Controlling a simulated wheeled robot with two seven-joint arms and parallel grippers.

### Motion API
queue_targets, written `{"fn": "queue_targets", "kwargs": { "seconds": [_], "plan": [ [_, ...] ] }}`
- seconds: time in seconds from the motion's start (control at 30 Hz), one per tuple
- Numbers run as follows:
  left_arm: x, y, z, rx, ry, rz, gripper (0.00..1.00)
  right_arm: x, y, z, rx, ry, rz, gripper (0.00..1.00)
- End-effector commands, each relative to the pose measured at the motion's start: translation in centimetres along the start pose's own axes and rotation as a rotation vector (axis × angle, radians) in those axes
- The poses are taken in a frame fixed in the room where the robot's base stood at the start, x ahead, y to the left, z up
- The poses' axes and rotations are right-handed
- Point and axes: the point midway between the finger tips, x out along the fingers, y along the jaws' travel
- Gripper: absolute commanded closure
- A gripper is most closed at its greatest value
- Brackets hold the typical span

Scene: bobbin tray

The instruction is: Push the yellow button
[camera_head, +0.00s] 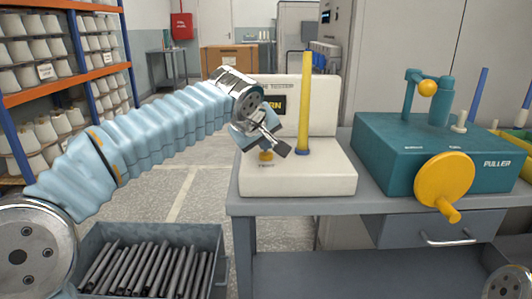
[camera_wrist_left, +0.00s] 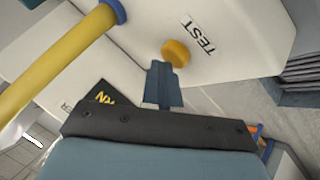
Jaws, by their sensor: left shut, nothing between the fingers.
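The yellow button (camera_head: 266,156) sits on the front left of the white machine's base (camera_head: 310,184), above a "TEST" label. In the left wrist view the button (camera_wrist_left: 176,53) is a round yellow knob just beyond the fingertips, beside the label. My left gripper (camera_head: 283,150) is shut and empty, close to the button, just above and right of it in the head view. In the left wrist view the shut fingers (camera_wrist_left: 162,85) point at the button. I cannot tell whether they touch it. My right gripper is not in view.
A yellow post (camera_head: 305,105) rises from the base close to the left gripper. A teal puller machine (camera_head: 400,150) with a yellow handwheel (camera_head: 444,182) stands to the right on the grey table (camera_head: 300,207). A bin of dark rods (camera_head: 215,240) is below left.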

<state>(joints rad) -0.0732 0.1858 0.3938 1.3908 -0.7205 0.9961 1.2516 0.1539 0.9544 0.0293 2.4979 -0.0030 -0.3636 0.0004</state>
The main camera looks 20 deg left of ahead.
Motion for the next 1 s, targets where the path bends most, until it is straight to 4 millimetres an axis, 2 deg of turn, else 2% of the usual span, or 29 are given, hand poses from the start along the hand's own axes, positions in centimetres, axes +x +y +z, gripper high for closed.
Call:
{"fn": "queue_targets", "kwargs": {
  "seconds": [0.4,0.77,1.0],
  "plan": [
    [0.1,-0.1,0.1,0.0,-0.002,-0.002,1.0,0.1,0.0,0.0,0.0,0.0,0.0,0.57],
    [-1.1,0.8,-0.8,0.0,-0.002,-0.001,1.0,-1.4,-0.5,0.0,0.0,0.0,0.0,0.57],
    [-1.1,0.9,-0.8,0.0,-0.001,-0.001,1.0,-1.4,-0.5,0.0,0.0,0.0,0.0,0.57]
  ]
}}
